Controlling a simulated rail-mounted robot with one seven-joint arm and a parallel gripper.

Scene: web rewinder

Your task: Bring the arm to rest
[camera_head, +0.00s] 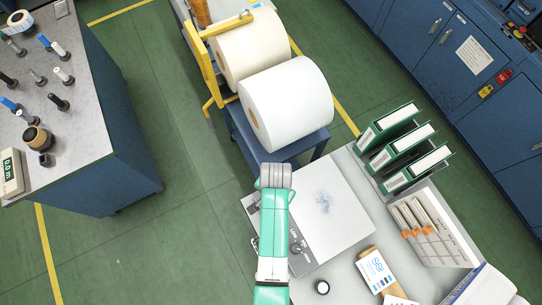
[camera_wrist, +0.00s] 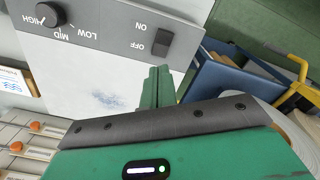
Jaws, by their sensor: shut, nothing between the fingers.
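My gripper (camera_head: 276,172) is at the end of my green arm, above the far left part of a grey panel device in the head view. In the wrist view, my gripper (camera_wrist: 157,88) shows its green fingers closed together, with nothing between them. Behind them is the grey control panel (camera_wrist: 120,30) with a HIGH, MID, LOW knob (camera_wrist: 50,14) and an ON/OFF switch (camera_wrist: 163,42). The fingers appear apart from the panel, though the exact gap cannot be told.
White rolls (camera_head: 287,103) lie on a blue cart (camera_head: 318,142) with a yellow frame just beyond my gripper. Green binders (camera_head: 388,125) and a rack (camera_head: 432,228) stand at right. A workbench (camera_head: 95,120) with small tools is at left. Green floor (camera_head: 170,190) between is clear.

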